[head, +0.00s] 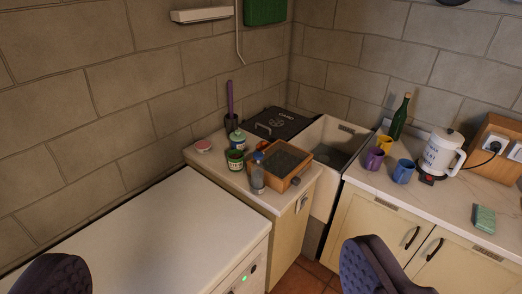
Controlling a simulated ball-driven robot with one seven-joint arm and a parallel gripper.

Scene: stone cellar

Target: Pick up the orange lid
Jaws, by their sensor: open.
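A small orange-red thing (262,145) shows on the far cabinet top, beside the wooden tray and partly hidden; it may be the orange lid, but it is too small to tell. A low round pinkish-red tin or lid (204,146) lies at the left end of that top, near the wall. My gripper (212,255) is open, its two dark padded fingers at the lower left and lower right of the view. It is empty and well short of both things, with the white worktop between.
A wooden tray (298,181), a clear bottle (257,178), a green tin (235,160) and a teal jar (238,139) crowd the cabinet top. A sink (345,139) adjoins it. Mugs and a white kettle (438,152) stand right. The white worktop (150,235) is bare.

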